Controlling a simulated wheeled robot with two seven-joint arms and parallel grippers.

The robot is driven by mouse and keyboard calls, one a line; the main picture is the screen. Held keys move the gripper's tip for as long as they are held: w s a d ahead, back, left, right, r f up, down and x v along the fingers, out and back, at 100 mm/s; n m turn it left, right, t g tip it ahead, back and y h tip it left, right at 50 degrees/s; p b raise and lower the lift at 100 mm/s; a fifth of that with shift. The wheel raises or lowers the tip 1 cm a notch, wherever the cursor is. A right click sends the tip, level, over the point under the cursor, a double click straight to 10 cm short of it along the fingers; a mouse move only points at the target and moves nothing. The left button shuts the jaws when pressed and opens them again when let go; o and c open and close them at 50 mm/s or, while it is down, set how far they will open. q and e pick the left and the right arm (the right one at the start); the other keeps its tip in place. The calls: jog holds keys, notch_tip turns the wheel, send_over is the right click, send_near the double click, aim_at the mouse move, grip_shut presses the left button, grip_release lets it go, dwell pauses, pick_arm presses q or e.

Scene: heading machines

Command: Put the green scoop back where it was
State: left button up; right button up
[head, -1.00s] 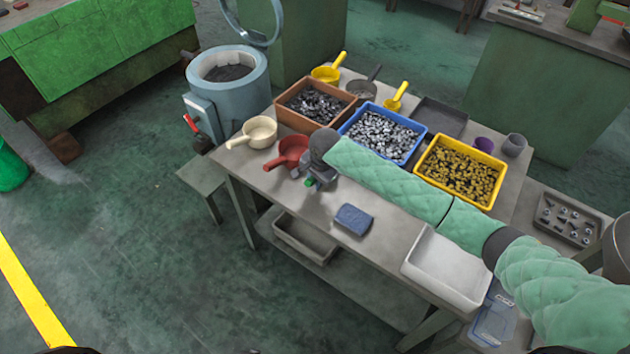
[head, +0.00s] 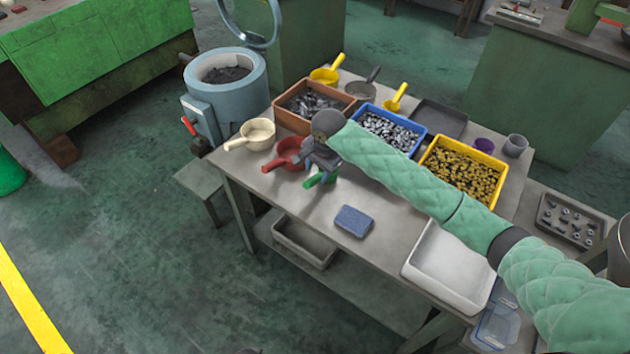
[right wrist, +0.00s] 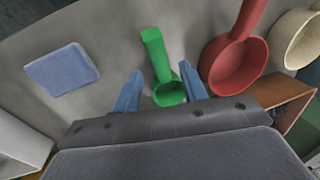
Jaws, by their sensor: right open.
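The green scoop (head: 318,180) sits on the table beside the red scoop (head: 285,155), mostly hidden under my right gripper in the head view. In the right wrist view the green scoop (right wrist: 168,88) shows whole, its handle pointing away from the gripper. My right gripper (head: 315,164) is open above it. In the wrist view the two blue fingers (right wrist: 161,86) stand apart on either side of the scoop's bowl, with nothing seen gripped between them. My left gripper is not in view.
A cream scoop (head: 258,132) stands left of the red one. A blue block (head: 353,221) and white tray (head: 445,268) are near the front edge. Brown (head: 291,124), blue (head: 381,149) and yellow (head: 466,198) bins of parts fill the back. The table between scoop and block is clear.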

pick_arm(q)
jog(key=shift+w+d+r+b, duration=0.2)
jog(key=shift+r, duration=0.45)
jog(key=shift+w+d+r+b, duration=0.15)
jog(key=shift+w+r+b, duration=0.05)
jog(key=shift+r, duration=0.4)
pick_arm(e)
jog(key=shift+s+d+r, duration=0.15)
jog(key=shift+d+r, duration=0.05)
jog(key=shift+r, duration=1.05)
jog(key=shift+s+d+r, duration=0.15)
jog(key=shift+r, duration=1.05)
